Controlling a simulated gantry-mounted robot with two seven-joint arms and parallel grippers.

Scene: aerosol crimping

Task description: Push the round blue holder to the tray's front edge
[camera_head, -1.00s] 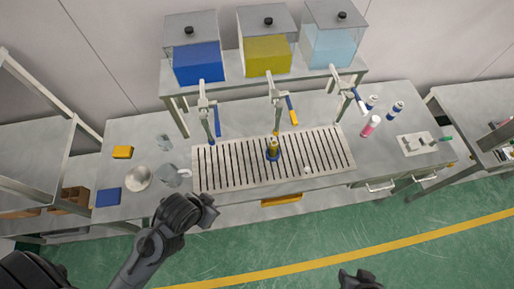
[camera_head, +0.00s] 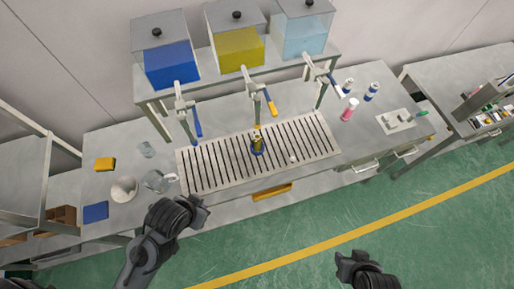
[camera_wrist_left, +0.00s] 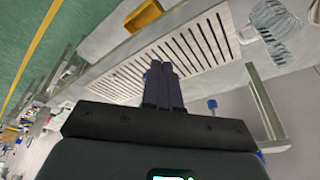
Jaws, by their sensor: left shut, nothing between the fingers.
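The round blue holder (camera_head: 257,150) stands near the middle of the slotted metal tray (camera_head: 188,188), with a yellow and dark can (camera_head: 257,138) upright in it. It stands back from the tray's front edge, below the yellow tank's tap. My left gripper (camera_head: 206,203) is in front of the bench, left of the holder and apart from it.
Taps with levers (camera_head: 267,101) hang over the tray's back from the tank shelf. A glass jug (camera_head: 155,181) and a pale bowl (camera_head: 123,189) stand left of the tray. A pink-and-white can (camera_head: 349,109) stands right. A yellow object (camera_head: 272,192) sits below the bench's front edge.

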